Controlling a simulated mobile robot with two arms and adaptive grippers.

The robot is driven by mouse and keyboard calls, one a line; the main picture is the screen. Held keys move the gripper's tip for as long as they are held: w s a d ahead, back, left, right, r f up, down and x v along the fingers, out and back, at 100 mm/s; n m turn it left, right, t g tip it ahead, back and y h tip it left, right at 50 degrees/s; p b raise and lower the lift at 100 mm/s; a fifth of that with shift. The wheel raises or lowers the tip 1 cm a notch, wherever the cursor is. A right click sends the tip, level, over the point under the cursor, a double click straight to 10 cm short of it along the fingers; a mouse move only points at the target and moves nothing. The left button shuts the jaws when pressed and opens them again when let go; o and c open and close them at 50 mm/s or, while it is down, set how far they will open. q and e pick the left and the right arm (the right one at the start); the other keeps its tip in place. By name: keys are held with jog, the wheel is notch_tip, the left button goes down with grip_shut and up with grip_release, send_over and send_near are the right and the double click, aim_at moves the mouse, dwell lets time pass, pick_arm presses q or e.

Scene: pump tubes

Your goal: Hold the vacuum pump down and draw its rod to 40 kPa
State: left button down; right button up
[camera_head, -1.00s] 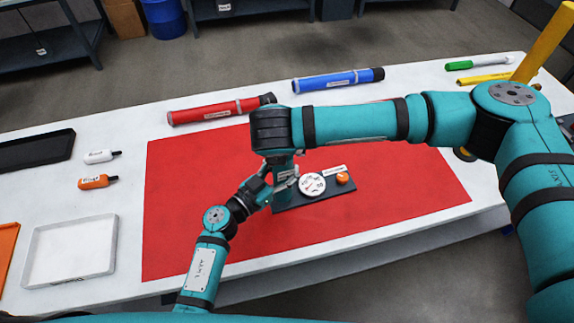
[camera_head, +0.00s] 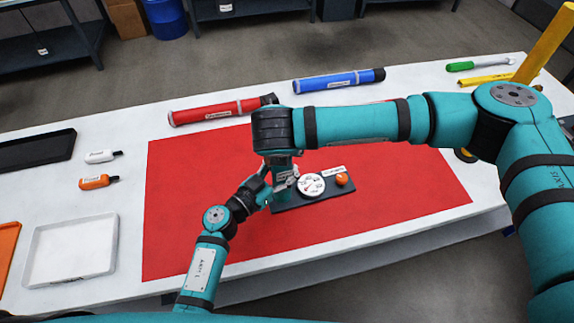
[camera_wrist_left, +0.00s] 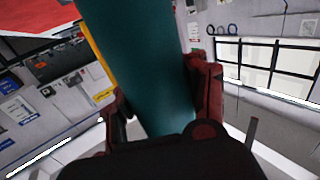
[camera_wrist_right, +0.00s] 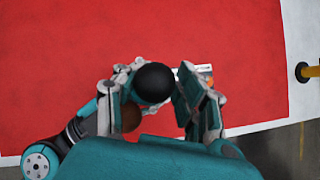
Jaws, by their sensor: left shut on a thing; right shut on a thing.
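The vacuum pump stands on the red mat in the head view, on a dark base (camera_head: 325,193) with a white round gauge (camera_head: 311,186) and an orange knob (camera_head: 342,179). The gauge reading is too small to tell. My left gripper (camera_head: 276,187) is shut around the pump's teal barrel, which fills the space between its fingers in the left wrist view (camera_wrist_left: 145,70). My right gripper (camera_wrist_right: 153,80) reaches down from above and is shut on the rod's black ball knob (camera_wrist_right: 154,83). My right wrist hides the rod and most of the barrel in the head view.
The red mat (camera_head: 200,220) is clear around the pump. Red (camera_head: 215,111) and blue (camera_head: 338,80) tubes lie behind it. White (camera_head: 100,156) and orange (camera_head: 95,182) bottles, a white tray (camera_head: 70,272) and a black tray (camera_head: 35,162) are at left.

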pick_arm(q)
jog(key=shift+s+d, duration=0.15)
jog(key=shift+d, duration=0.2)
pick_arm(e)
jog(key=shift+s+a+r, duration=0.1)
jog(key=shift+a+r, duration=0.1)
jog(key=shift+a, duration=0.15)
pick_arm(q)
jog(key=shift+f, duration=0.1)
pick_arm(e)
jog(key=shift+r, duration=0.6)
grip_shut()
pick_arm(q)
jog(key=shift+a, duration=0.1)
pick_arm(e)
jog(key=shift+d+r, duration=0.1)
jog(key=shift+r, duration=0.4)
jog(key=shift+w+r, duration=0.2)
pick_arm(q)
jog(key=shift+a, duration=0.2)
pick_arm(e)
jog(key=shift+d+r, duration=0.2)
jog(key=shift+r, duration=0.45)
pick_arm(q)
jog(key=shift+a, duration=0.1)
pick_arm(e)
jog(key=shift+d+f, duration=0.1)
jog(key=shift+f, duration=0.2)
